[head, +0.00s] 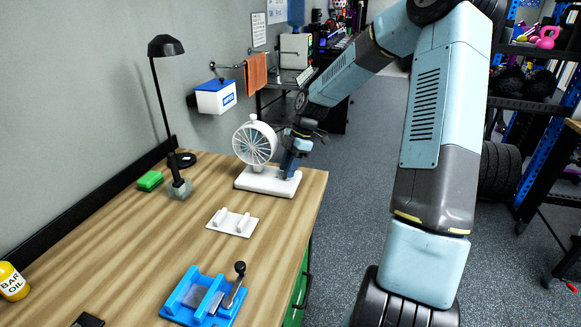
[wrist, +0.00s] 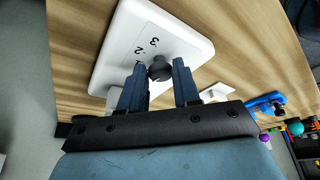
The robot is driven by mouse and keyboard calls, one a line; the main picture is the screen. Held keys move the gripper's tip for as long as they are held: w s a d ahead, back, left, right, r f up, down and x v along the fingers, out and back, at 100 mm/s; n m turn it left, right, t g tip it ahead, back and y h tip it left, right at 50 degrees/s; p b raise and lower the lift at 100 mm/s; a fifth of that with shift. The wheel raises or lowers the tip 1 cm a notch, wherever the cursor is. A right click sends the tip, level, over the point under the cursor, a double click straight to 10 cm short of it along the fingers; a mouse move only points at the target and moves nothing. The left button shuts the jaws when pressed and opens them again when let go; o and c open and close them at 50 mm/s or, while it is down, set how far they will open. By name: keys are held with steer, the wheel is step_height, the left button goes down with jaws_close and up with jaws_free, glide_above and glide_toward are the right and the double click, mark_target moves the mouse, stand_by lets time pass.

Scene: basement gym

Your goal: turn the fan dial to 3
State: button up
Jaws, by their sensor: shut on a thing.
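The white fan (head: 254,144) stands upright on its base (head: 262,184) at the far right part of the wooden bench. In the wrist view the white base (wrist: 125,35) shows printed numbers, with a 3 and a 2 legible beside the black dial (wrist: 160,72). My gripper (wrist: 158,66) has its blue fingers on both sides of the dial and is shut on it. The dial's pointer cannot be made out. In the head view my gripper (head: 291,166) is at the right end of the base and hides the dial.
A white plate with pegs (head: 233,222) and a blue fixture with a lever (head: 203,298) lie nearer.

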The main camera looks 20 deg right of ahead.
steer(key=shift+s+a+f+m+t, duration=0.1)
steer(key=shift+s+a+m+t, duration=0.25)
steer(key=shift+m, duration=0.55)
steer(key=m+t, duration=0.1)
steer(key=m, duration=0.2)
steer(key=shift+s+a, duration=0.1)
steer(key=shift+a, duration=0.05)
steer(key=m+t, duration=0.1)
steer(key=m, duration=0.2)
steer(key=m+t+h, duration=0.1)
steer(key=m, duration=0.2)
steer(key=shift+s+a, duration=0.15)
steer(key=shift+a+m+t+h, duration=0.1)
steer(key=shift+m+t+h, duration=0.4)
steer(key=shift+m, duration=1.1)
steer(key=shift+a+m+t+h, duration=0.15)
steer(key=shift+m+h, duration=0.55)
steer(key=shift+m, duration=0.9)
steer(key=shift+m+h, duration=0.6)
steer(key=shift+m, duration=1)
steer(key=shift+m+h, duration=0.3)
steer(key=shift+m, duration=0.6)
